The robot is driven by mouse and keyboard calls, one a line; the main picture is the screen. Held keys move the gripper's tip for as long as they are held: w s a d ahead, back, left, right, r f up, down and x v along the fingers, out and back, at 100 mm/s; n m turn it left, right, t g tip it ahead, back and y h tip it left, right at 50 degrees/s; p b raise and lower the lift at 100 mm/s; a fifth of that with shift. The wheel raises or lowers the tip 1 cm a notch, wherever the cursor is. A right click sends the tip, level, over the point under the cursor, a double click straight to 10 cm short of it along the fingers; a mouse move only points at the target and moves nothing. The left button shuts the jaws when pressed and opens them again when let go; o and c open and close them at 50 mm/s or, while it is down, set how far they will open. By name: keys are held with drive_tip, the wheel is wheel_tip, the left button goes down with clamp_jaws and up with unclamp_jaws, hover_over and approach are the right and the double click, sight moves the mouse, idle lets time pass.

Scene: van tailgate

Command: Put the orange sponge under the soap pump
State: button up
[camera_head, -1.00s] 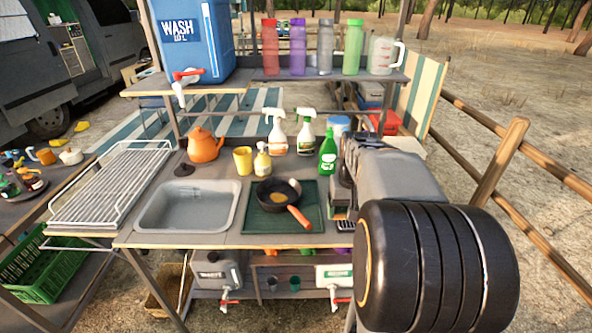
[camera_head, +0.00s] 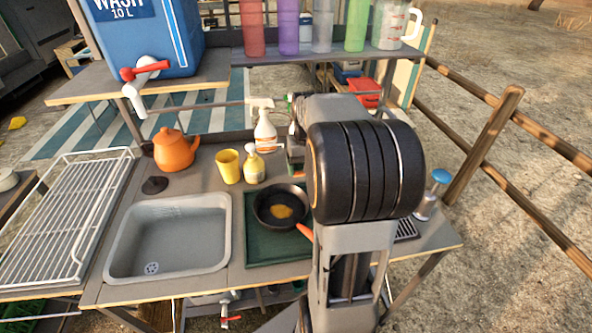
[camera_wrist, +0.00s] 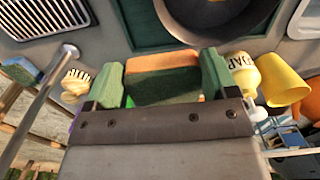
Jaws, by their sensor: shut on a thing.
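The orange sponge (camera_wrist: 165,63), orange on one layer and dark green on the other, is in the wrist view between the two green fingers. My gripper (camera_wrist: 162,76) is shut on it. The yellow soap pump (camera_head: 254,166) stands upright on the worktop, right of the yellow cup (camera_head: 228,166). In the wrist view the pump (camera_wrist: 243,72) is to the right of my gripper, apart from the sponge.
A black pan (camera_head: 266,210) with a yellow patch sits on a green mat (camera_head: 262,251). A grey sink (camera_head: 128,232), an orange kettle (camera_head: 175,150) and a spray bottle (camera_head: 265,128) are nearby. In the wrist view, a brush (camera_wrist: 76,84) is left of my gripper.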

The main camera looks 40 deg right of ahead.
drive_tip(key=w+d, duration=0.1)
drive_tip(key=w+f, duration=0.1)
drive_tip(key=w+d+f, duration=0.1)
drive_tip(key=w, duration=0.1)
drive_tip(key=shift+d+p, duration=0.3)
hover_over(300, 179)
drive_tip(key=s, duration=0.1)
wheel_tip(300, 179, down, 5)
drive_tip(key=shift+s+a+r, duration=0.1)
drive_tip(key=shift+w+f, duration=0.5)
drive_tip(key=shift+f, duration=1.7)
drive_tip(key=shift+f, duration=0.1)
